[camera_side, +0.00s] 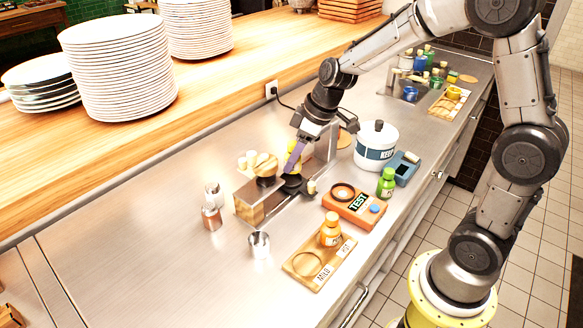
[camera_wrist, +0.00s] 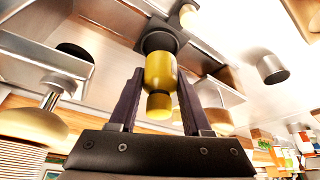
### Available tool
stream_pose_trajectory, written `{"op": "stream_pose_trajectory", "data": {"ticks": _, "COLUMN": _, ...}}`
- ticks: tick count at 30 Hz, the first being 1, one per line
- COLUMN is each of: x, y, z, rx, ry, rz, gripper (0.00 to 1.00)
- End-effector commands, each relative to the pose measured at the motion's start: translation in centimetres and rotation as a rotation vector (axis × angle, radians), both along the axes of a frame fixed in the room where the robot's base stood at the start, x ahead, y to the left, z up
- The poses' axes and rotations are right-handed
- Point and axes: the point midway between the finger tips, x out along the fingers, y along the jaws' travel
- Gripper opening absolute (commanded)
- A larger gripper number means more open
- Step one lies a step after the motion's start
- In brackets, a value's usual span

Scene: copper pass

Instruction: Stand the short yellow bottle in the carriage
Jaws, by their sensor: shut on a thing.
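The short yellow bottle (camera_wrist: 160,72) is between the two purple fingers of my gripper (camera_wrist: 160,84) in the wrist view, its narrow end toward the camera. In the side view my gripper (camera_side: 295,157) points down and is shut on the bottle (camera_side: 293,147), which is mostly hidden by the near finger. A dark round holder, which looks like the carriage (camera_side: 291,187), is right below the fingers on the metal fixture. In the wrist view the holder (camera_wrist: 158,42) lines up with the bottle's far end. I cannot tell whether the bottle rests in it.
A wooden knob (camera_side: 265,166) stands left of my gripper. An orange TEST box (camera_side: 356,206), a green bottle (camera_side: 386,184) and a white KEEP pot (camera_side: 376,148) stand to the right. A MILD tray (camera_side: 323,262) with an orange bottle (camera_side: 331,231) and a metal cup (camera_side: 260,245) are in front.

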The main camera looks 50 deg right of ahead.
Motion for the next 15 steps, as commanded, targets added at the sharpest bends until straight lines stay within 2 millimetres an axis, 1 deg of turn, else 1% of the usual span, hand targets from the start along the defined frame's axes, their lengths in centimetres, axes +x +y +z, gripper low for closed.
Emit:
{"op": "stream_pose_trajectory", "data": {"ticks": 2, "x": 0.6, "y": 0.0, "z": -1.0, "rx": 0.002, "ry": 0.004, "rz": -0.001, "gripper": 0.15}}
{"op": "stream_pose_trajectory", "data": {"ticks": 3, "x": 0.5, "y": 0.0, "z": -1.7, "rx": 0.001, "ry": 0.006, "rz": -0.001, "gripper": 0.15}}
{"op": "stream_pose_trajectory", "data": {"ticks": 7, "x": 0.5, "y": 0.0, "z": -3.3, "rx": 0.002, "ry": 0.004, "rz": -0.002, "gripper": 0.15}}
{"op": "stream_pose_trajectory", "data": {"ticks": 10, "x": 0.5, "y": 0.0, "z": -3.8, "rx": 0.0, "ry": 0.002, "rz": -0.001, "gripper": 0.15}}
{"op": "stream_pose_trajectory", "data": {"ticks": 15, "x": 0.5, "y": 0.0, "z": -3.7, "rx": 0.0, "ry": 0.001, "rz": -0.001, "gripper": 0.15}}
